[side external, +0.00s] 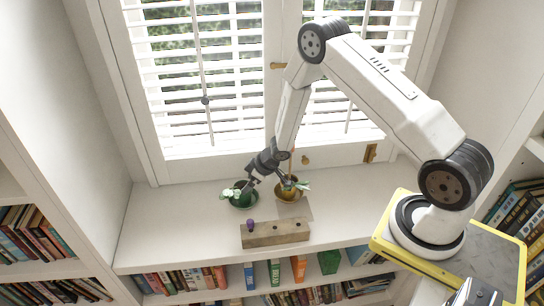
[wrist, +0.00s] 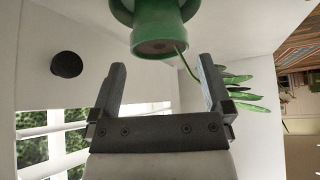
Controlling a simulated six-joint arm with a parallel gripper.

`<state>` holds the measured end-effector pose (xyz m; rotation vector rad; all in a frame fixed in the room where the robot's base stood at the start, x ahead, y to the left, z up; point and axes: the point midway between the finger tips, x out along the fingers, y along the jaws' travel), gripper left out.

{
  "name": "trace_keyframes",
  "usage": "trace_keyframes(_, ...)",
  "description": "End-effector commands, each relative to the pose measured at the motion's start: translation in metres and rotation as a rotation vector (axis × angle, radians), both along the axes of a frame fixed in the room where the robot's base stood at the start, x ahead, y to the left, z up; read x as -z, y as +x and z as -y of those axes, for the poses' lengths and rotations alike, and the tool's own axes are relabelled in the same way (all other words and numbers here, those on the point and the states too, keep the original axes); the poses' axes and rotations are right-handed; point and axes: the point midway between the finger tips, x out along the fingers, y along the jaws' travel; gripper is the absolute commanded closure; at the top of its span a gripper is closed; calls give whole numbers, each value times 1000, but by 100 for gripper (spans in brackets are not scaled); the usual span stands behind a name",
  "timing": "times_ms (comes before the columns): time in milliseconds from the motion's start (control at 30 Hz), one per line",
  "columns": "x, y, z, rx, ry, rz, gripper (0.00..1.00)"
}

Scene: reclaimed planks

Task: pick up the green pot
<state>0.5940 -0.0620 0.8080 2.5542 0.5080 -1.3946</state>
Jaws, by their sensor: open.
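The green pot (side external: 243,202) holds a plant with pale and green leaves and stands on the white sill left of the yellow-brown pot. In the wrist view the green pot (wrist: 158,32) is at the top centre, just beyond the fingertips and cut off by the frame edge. My gripper (side external: 250,184) is close above the pot in the side view, reaching down from the upper right. In the wrist view my gripper (wrist: 160,66) has its two dark fingers apart with nothing between them. Part of the pot is hidden by leaves and the fingers.
A yellow-brown pot (side external: 288,194) with a plant stands close to the right of the green pot. A wooden block (side external: 275,234) with a purple peg (side external: 250,225) lies in front. Blinds (side external: 200,90) rise behind. The sill to the left is clear.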

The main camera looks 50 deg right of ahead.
Motion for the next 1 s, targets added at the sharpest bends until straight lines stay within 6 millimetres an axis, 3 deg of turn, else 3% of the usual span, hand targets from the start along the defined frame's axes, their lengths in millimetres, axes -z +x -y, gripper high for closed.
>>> trace_keyframes(533,39,21,-8,-1,0,-1,0)
trace_keyframes(1000,43,24,-9,0,0,0,0)
